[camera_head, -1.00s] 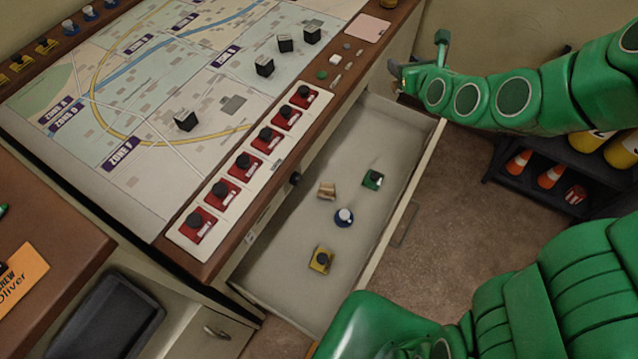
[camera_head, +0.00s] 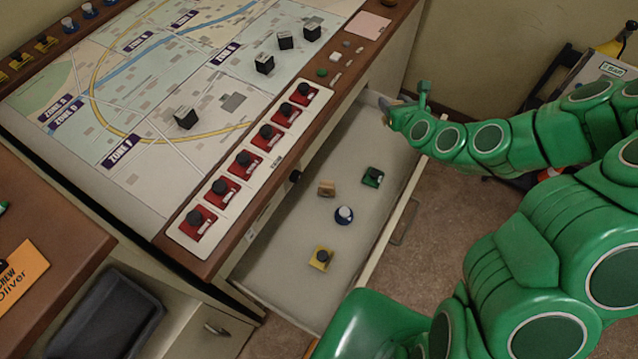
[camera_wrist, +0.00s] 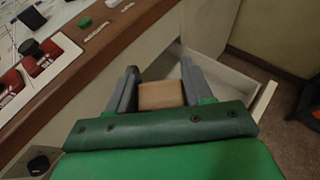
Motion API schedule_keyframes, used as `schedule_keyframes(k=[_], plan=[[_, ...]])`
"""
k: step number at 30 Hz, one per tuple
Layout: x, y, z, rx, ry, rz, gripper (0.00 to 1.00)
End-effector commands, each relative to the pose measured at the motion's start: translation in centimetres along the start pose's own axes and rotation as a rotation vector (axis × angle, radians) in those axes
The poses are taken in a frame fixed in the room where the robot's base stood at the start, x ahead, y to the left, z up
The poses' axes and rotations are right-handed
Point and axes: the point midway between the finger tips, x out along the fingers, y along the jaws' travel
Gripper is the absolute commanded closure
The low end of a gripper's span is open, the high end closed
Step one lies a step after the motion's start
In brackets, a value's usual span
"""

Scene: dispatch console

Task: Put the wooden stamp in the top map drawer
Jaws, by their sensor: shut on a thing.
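My gripper (camera_wrist: 160,82) is shut on the wooden stamp (camera_wrist: 162,96), a plain tan block between the two grey fingers in the wrist view. In the head view my gripper (camera_head: 388,106) is over the far end of the open top map drawer (camera_head: 285,272); the stamp cannot be made out there. The drawer's pale floor and front wall also show beyond the fingers in the wrist view (camera_wrist: 222,72). How high the stamp is above the drawer floor is hard to tell.
The drawer holds a small wooden block (camera_head: 327,188), a green piece (camera_head: 372,177), a blue-and-white piece (camera_head: 344,215) and a yellow piece (camera_head: 320,258). Its far end looks clear. The console edge (camera_head: 340,97) with red switches (camera_head: 243,162) runs along the left.

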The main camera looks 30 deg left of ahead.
Motion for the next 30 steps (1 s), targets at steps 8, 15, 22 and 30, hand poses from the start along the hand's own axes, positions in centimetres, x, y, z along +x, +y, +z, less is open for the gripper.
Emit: schedule_keyframes(k=[8, 15, 22, 30], plan=[[1.0, 0.0, -2.6, 0.002, 0.003, -0.001, 0.79], [2.4, -0.1, -5.8, 0.001, 0.003, -0.003, 0.79], [3.5, 0.0, -8.5, 0.001, 0.002, -0.001, 0.79], [4.2, 0.0, -9.8, -0.002, -0.001, 0.0, 0.79]])
